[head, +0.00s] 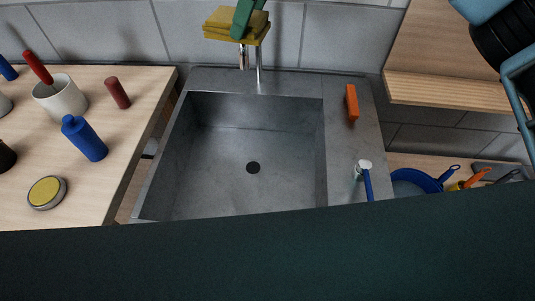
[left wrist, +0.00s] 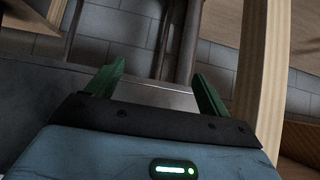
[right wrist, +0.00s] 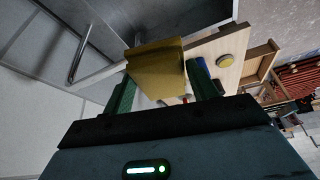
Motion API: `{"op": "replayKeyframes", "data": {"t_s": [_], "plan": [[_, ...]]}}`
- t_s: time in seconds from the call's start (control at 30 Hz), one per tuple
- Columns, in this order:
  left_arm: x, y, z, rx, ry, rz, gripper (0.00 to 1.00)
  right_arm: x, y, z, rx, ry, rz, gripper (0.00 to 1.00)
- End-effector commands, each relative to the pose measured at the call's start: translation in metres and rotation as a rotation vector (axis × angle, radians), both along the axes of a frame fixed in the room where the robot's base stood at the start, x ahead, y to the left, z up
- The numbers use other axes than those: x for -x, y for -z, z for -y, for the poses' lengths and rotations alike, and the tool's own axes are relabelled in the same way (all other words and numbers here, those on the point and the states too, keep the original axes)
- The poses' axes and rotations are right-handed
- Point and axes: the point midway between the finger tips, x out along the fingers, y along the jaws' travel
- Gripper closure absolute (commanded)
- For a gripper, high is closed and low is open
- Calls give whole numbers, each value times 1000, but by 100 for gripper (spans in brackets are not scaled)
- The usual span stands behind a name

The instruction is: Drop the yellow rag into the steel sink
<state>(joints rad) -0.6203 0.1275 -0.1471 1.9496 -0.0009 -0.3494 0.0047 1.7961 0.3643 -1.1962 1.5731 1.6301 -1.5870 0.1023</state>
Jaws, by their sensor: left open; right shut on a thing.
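The yellow rag (head: 222,22) is folded and hangs in the air at the top of the head view, in front of the tiled wall and over the tap. My right gripper (head: 246,20) is shut on it; the right wrist view also shows the rag (right wrist: 157,65) between the green fingers. The steel sink (head: 215,165) lies below in the middle of the head view, its basin empty with a dark drain. My left gripper (left wrist: 158,82) is open and empty in the left wrist view, and is not seen in the head view.
The tap (head: 259,68) rises at the sink's back edge. An orange block (head: 352,103) and a blue-handled brush (head: 367,180) are on the right rim. The left wooden counter (head: 125,150) holds a white mug (head: 60,98), blue bottle (head: 84,140) and round tin (head: 47,192).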

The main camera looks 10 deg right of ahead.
Motion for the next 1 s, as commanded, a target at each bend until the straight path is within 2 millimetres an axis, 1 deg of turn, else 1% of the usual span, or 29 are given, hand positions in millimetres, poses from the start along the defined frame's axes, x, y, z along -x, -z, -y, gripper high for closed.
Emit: {"op": "replayKeyframes", "data": {"t_s": [0.03, 0.1, 0.2, 0.3, 0.43, 0.7, 0.73, 0.9, 0.93, 1.0], "plan": [[3, 4, 0, 1, 0, -10, 20, -1, 10, 1, 1, 0, -5, 64], [5, 7, 0, 0, 0, -16, 20, -1, 18, 1, 2, -1, -5, 64], [12, 15, 1, 2, 0, -38, 20, -2, 29, 0, 0, -1, -9, 64], [16, 20, 1, 2, 1, -51, 20, -2, 35, 0, 1, -1, -8, 64], [18, 22, 2, 6, -1, -56, 20, -1, 37, 0, 0, -1, -5, 64], [13, 16, 5, 15, -6, -43, 20, 0, 35, 0, 0, 0, 0, 64], [13, 15, 5, 15, -7, -42, 20, 0, 35, 0, 0, 0, 0, 41], [14, 16, 6, 16, -7, -43, 20, 0, 35, 0, 0, 0, -1, 18], [14, 16, 6, 16, -7, -44, 20, 0, 36, 0, 1, 0, -1, 16], [14, 17, 6, 15, -7, -46, 20, 0, 36, 0, 1, 0, -1, 16]]}}
